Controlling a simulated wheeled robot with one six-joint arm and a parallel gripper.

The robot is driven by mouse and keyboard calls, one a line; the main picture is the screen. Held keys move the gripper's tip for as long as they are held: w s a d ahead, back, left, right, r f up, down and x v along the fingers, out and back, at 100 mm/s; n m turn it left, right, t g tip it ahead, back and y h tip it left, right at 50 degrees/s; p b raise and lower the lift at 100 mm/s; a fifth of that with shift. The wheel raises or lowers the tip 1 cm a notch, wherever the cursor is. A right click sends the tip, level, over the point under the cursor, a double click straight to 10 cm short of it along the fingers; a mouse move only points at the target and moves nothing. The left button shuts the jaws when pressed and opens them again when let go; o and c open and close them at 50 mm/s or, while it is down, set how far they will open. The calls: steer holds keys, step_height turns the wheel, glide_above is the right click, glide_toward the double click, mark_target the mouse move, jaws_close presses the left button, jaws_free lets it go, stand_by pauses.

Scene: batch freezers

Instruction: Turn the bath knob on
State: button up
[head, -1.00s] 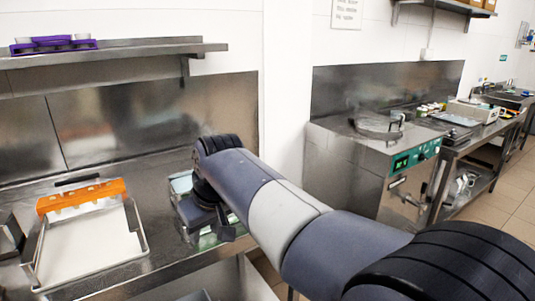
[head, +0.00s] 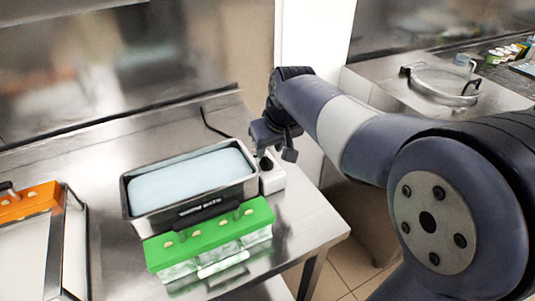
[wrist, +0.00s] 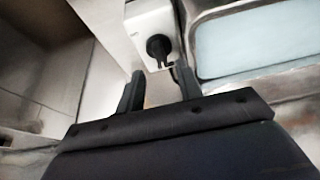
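The water bath (head: 128,203) is a steel tub with pale blue water on the steel counter. A white control box (head: 273,180) sits at its right end. In the wrist view the bath knob (wrist: 158,46) is black and mounted on the white box (wrist: 139,24), just beyond my fingertips. My gripper (wrist: 159,68) is open, with its two dark fingers apart and nothing between them. In the head view my gripper (head: 275,155) hangs over the control box and largely hides the knob. I cannot tell whether the fingers touch it.
A green rack (head: 208,238) with clear containers stands in front of the bath. An orange-edged tray (head: 60,250) lies at the left. A black cable (head: 211,124) runs behind the bath. The counter's right edge is close to the control box.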

mark_target(266, 158)
steer(key=shift+x, duration=1.95)
steer(key=shift+c, duration=0.4)
jaws_close()
